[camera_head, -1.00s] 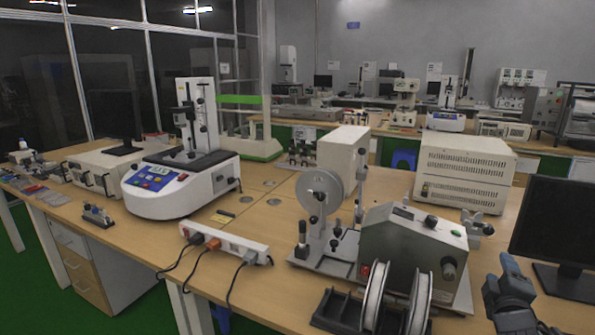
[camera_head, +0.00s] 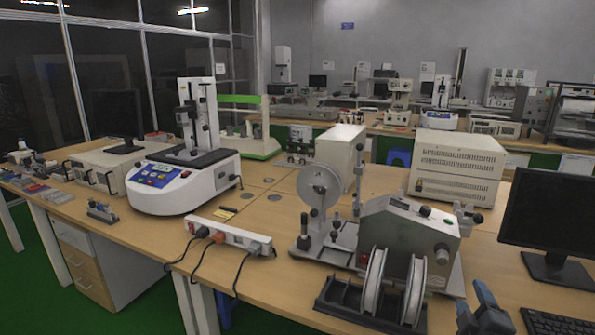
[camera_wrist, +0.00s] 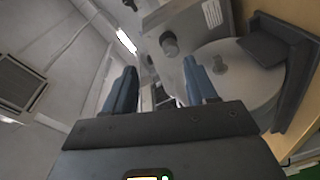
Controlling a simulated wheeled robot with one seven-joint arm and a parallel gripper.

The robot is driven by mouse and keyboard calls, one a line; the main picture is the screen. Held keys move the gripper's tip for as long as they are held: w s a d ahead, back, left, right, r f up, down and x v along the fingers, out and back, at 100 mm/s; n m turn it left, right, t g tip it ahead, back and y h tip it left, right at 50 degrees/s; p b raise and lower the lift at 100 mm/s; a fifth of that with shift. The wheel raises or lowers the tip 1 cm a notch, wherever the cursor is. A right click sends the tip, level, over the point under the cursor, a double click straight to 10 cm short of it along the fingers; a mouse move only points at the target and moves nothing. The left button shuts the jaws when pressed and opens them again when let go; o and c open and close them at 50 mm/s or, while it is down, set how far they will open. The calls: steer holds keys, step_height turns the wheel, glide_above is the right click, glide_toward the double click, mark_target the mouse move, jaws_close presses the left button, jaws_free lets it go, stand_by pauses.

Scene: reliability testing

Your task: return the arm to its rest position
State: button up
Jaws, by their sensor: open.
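My gripper (camera_head: 484,308) shows at the bottom right edge of the head view, in front of the desk, between the spool rack and the keyboard. Only its upper part is in frame there. In the wrist view its two blue fingers (camera_wrist: 160,88) stand wide apart with nothing held between them. The wrist camera looks up past the fingers at the ceiling, with the grey machine (camera_wrist: 180,35) and a white spool (camera_wrist: 235,85) close by on the right.
The grey winding machine (camera_head: 408,232) and black spool rack (camera_head: 345,299) stand left of my gripper. A monitor (camera_head: 553,215) and keyboard (camera_head: 556,325) are to its right. A power strip (camera_head: 232,236) and white tester (camera_head: 180,185) lie farther left. Bare desk shows around the machine.

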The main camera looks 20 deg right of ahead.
steer(key=s+a+f+m+t+y, duration=0.1)
steer(key=s+a+y, duration=0.1)
steer(key=s+a, duration=0.35)
steer(key=s+a+f+y, duration=0.1)
steer(key=s+a+y, duration=0.15)
steer(key=a, duration=0.65)
steer(key=s+a+f+m+t+y, duration=0.1)
steer(key=s+a+f+y, duration=0.1)
steer(key=s+a, duration=0.45)
steer(key=s+a+r+m+y, duration=0.2)
steer(key=s+a+r, duration=0.3)
steer(key=s+a, duration=0.1)
steer(key=s+a+r+m+y, duration=0.1)
steer(key=s+a+r+y, duration=0.2)
steer(key=s, duration=0.5)
steer(key=a+r, duration=0.1)
steer(key=a, duration=0.1)
steer(key=shift+s+a+r+m, duration=0.35)
steer(key=shift+r+m, duration=0.05)
